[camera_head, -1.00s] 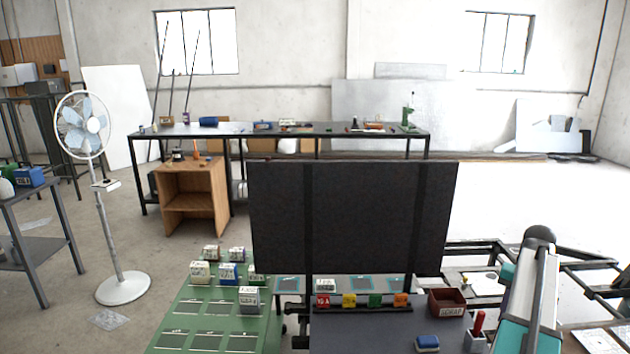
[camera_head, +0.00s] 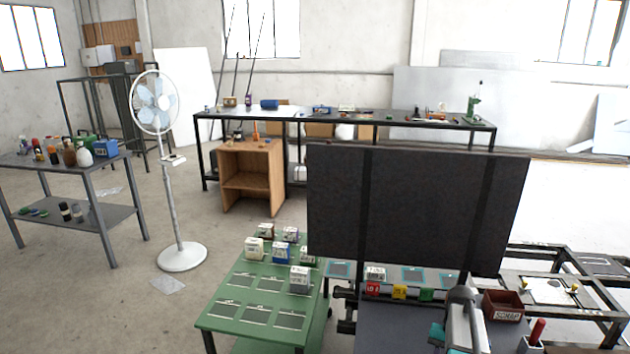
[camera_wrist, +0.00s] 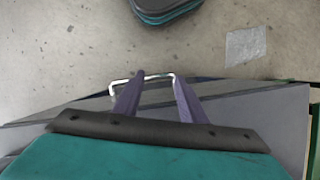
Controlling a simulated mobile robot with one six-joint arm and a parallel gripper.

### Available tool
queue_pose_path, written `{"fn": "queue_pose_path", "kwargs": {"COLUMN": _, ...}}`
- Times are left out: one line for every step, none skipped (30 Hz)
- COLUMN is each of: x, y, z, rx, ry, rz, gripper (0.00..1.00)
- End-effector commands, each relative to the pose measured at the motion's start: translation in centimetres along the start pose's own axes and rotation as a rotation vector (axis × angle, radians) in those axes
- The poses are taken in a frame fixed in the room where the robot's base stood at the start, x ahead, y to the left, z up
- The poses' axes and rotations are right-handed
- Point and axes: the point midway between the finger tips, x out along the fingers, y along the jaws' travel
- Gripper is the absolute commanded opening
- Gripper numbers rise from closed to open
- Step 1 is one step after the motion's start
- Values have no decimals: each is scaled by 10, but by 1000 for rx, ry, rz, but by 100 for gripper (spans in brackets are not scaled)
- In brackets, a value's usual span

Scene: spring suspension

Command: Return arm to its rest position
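My arm (camera_head: 465,318) shows at the bottom right of the head view, in front of the dark-topped bench. It is grey and white with teal parts, and its lower end is cut off by the picture edge. My gripper (camera_wrist: 157,78) shows in the wrist view, with two purple fingers standing apart. I see nothing held between them. A thin pale metal bar (camera_wrist: 152,76), bent like a handle, crosses at the fingertips. I cannot tell whether it touches them. A grey surface (camera_wrist: 245,98) lies behind the fingers. The gripper cannot be made out in the head view.
A large dark panel (camera_head: 415,205) stands behind the bench. A dark red scrap bin (camera_head: 503,306) and a red-handled tool (camera_head: 537,332) are right of my arm. A green table (camera_head: 240,320) holds several small boxes. A white fan (camera_head: 180,255) stands left; open floor surrounds it.

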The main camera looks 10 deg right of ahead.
Motion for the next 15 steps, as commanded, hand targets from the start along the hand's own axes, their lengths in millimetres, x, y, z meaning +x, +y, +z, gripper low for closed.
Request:
{"fn": "queue_pose_path", "kwargs": {"x": 18, "y": -14, "z": 10, "rx": -25, "ry": -18, "rz": 11, "gripper": 38}}
{"fn": "queue_pose_path", "kwargs": {"x": 27, "y": -21, "z": 14, "rx": -39, "ry": -27, "rz": 16, "gripper": 38}}
{"fn": "queue_pose_path", "kwargs": {"x": 38, "y": -30, "z": 20, "rx": -56, "ry": -38, "rz": 24, "gripper": 38}}
{"fn": "queue_pose_path", "kwargs": {"x": 47, "y": -37, "z": 24, "rx": -69, "ry": -46, "rz": 30, "gripper": 38}}
{"fn": "queue_pose_path", "kwargs": {"x": 56, "y": -44, "z": 29, "rx": -83, "ry": -54, "rz": 36, "gripper": 38}}
{"fn": "queue_pose_path", "kwargs": {"x": 68, "y": -52, "z": 36, "rx": -100, "ry": -65, "rz": 43, "gripper": 38}}
{"fn": "queue_pose_path", "kwargs": {"x": 77, "y": -58, "z": 42, "rx": -113, "ry": -74, "rz": 50, "gripper": 38}}
{"fn": "queue_pose_path", "kwargs": {"x": 86, "y": -63, "z": 47, "rx": -126, "ry": -81, "rz": 56, "gripper": 38}}
{"fn": "queue_pose_path", "kwargs": {"x": 98, "y": -71, "z": 55, "rx": -143, "ry": -92, "rz": 64, "gripper": 38}}
{"fn": "queue_pose_path", "kwargs": {"x": 106, "y": -76, "z": 60, "rx": -155, "ry": -99, "rz": 70, "gripper": 38}}
{"fn": "queue_pose_path", "kwargs": {"x": 115, "y": -81, "z": 66, "rx": -169, "ry": -107, "rz": 77, "gripper": 38}}
{"fn": "queue_pose_path", "kwargs": {"x": 126, "y": -87, "z": 74, "rx": -185, "ry": -116, "rz": 85, "gripper": 38}}
{"fn": "queue_pose_path", "kwargs": {"x": 135, "y": -91, "z": 81, "rx": -198, "ry": -124, "rz": 92, "gripper": 38}}
{"fn": "queue_pose_path", "kwargs": {"x": 143, "y": -95, "z": 87, "rx": -210, "ry": -132, "rz": 98, "gripper": 38}}
{"fn": "queue_pose_path", "kwargs": {"x": 154, "y": -100, "z": 96, "rx": -228, "ry": -141, "rz": 107, "gripper": 38}}
